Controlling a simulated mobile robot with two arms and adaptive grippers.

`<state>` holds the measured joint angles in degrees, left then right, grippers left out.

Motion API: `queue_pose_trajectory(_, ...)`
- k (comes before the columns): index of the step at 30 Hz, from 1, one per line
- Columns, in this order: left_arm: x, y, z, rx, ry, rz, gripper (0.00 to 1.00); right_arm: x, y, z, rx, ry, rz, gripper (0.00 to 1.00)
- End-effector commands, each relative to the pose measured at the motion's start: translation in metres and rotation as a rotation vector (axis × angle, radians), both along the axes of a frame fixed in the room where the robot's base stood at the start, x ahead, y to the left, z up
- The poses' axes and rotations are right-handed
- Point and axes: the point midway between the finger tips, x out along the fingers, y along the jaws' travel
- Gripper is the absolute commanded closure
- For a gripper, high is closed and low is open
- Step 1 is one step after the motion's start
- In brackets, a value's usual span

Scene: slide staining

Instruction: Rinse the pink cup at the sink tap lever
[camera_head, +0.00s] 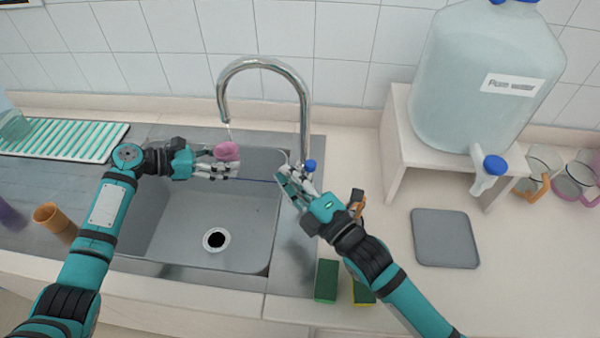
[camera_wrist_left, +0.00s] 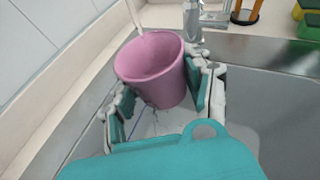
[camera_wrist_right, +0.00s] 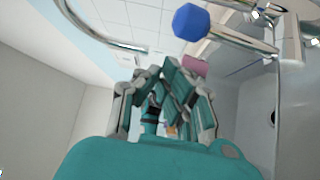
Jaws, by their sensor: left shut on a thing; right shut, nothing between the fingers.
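The pink cup (camera_head: 227,151) is held over the sink basin under the tap spout. My left gripper (camera_head: 222,166) is shut on it; the left wrist view shows the fingers on either side of the cup (camera_wrist_left: 152,70), its mouth facing up and tilted. A thin stream of water falls from the spout toward the cup. The chrome tap (camera_head: 262,64) arches over the basin, with a blue-tipped lever (camera_head: 309,165) low on its right. My right gripper (camera_head: 287,175) is shut and empty beside the lever; the blue knob (camera_wrist_right: 191,21) also shows in the right wrist view.
The sink basin (camera_head: 180,235) is empty around its drain. A large water container (camera_head: 470,95) stands on a wooden stand at right, with mugs beside it. A grey mat (camera_head: 445,238) and green-yellow sponges (camera_head: 327,280) lie at the right. An orange cup (camera_head: 50,218) stands at left.

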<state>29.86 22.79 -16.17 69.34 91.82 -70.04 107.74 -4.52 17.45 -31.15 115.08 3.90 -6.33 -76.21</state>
Motion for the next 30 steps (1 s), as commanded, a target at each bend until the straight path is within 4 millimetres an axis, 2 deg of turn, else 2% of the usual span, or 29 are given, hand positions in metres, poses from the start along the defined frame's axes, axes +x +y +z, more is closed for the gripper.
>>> queue_pose_trajectory(2,0.000,0.000,0.001,-0.001,-0.001,0.000,0.81,-0.005,0.015,0.004,0.006,0.002,0.001,1.00)
queue_pose_trajectory(15,0.000,0.000,0.001,-0.001,-0.001,0.000,0.81,-0.067,-0.029,-0.010,-0.001,0.003,0.001,1.00)
queue_pose_trajectory(21,0.000,0.000,0.001,-0.001,0.000,0.000,0.81,-0.081,-0.039,-0.012,0.000,0.002,0.000,1.00)
queue_pose_trajectory(30,0.000,0.000,0.001,-0.001,0.000,0.000,0.81,-0.086,-0.046,-0.014,0.077,0.054,0.005,1.00)
